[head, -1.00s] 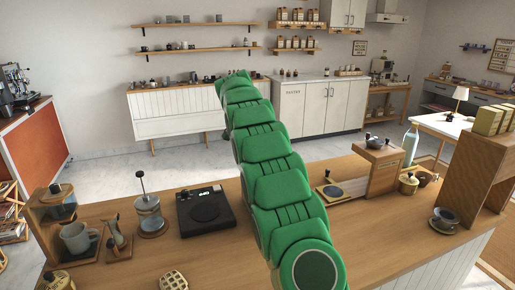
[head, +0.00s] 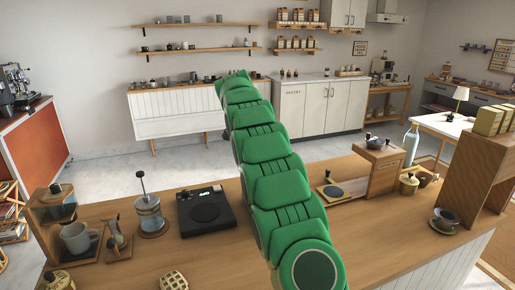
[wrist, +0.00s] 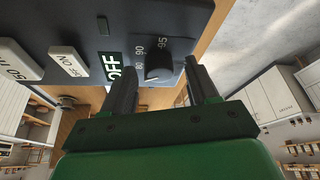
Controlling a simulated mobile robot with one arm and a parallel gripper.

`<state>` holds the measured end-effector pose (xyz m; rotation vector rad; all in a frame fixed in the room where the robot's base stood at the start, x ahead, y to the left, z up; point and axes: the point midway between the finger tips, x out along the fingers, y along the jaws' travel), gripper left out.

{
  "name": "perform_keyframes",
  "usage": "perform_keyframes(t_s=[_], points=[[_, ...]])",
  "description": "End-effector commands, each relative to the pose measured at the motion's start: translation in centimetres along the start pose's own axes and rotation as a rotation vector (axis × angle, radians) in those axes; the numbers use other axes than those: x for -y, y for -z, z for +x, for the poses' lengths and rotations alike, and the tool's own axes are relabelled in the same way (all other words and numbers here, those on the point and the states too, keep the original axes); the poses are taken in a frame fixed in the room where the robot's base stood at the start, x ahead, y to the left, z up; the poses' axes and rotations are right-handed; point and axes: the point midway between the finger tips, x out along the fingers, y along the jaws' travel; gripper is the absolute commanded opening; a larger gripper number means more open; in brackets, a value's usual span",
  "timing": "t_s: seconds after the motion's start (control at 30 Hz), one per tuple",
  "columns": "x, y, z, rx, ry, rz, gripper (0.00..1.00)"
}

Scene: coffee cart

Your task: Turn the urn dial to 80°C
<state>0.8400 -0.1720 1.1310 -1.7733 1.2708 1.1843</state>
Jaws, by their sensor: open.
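The urn's dark control panel (wrist: 95,20) fills the top of the wrist view. Its round black dial (wrist: 158,62) has the marks 80, 90 and 95 printed around it. A small light mark shows at the dial's lower left edge, below the 80; its exact reading is hard to tell. A display (wrist: 113,66) beside the dial reads OFF. My gripper (wrist: 159,77) is open, with one dark finger on each side of the dial. I cannot tell whether either finger touches it. In the head view my green arm hides the gripper, and I cannot make out the urn.
In the head view the wooden counter (head: 340,230) bears a French press (head: 150,215), a black scale (head: 206,211) and a wooden stand (head: 377,168). A wooden shelf unit (head: 478,165) stands at right.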

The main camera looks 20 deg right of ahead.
Motion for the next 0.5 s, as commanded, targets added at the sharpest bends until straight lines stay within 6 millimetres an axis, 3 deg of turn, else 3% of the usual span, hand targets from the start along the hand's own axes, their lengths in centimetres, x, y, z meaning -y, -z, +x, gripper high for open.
perform_keyframes(t_s=[0.23,0.5], points=[[0.1,0.0,-1.3,0.0,0.001,0.0,0.59],[0.1,0.0,-4.6,-0.001,0.001,0.001,0.59]])
